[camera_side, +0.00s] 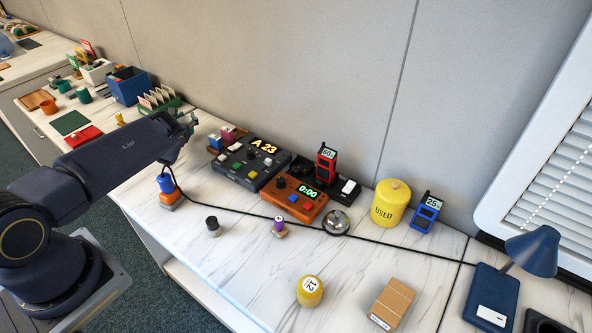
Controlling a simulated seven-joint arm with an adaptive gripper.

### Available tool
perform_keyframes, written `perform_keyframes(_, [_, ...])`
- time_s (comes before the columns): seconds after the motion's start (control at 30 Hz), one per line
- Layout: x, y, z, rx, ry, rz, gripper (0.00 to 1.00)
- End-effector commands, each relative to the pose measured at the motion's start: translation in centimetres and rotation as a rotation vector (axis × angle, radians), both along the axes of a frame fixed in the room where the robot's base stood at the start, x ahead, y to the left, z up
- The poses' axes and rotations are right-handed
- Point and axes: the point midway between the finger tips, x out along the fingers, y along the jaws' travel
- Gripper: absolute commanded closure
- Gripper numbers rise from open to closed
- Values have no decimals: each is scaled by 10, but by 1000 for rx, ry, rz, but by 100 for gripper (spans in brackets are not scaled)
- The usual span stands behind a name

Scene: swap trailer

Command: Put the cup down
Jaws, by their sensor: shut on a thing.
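My gripper (168,166) is at the end of my dark arm, over the left end of the near white marbled counter. It points down and is shut at the top of a small blue cup-like piece (166,184). An orange block (170,199) is directly below the blue piece; I cannot tell if the two touch. The fingers are small and partly hidden by my wrist. An orange cup (48,106) and green cups (83,95) stand on the far counter at the upper left, away from my gripper.
A black cable (335,236) runs from near my gripper across the counter. A grey console (249,163) and orange timer box (295,199) stand behind it.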

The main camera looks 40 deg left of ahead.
Motion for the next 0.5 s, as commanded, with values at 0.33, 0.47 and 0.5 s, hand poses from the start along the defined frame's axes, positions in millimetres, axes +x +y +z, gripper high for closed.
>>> perform_keyframes(0.33, [-1,0,-24,-1,1,1,100])
perform_keyframes(0.47, [-1,-1,-25,-1,1,1,100])
perform_keyframes(0.5, [-1,-1,-26,-1,1,0,100])
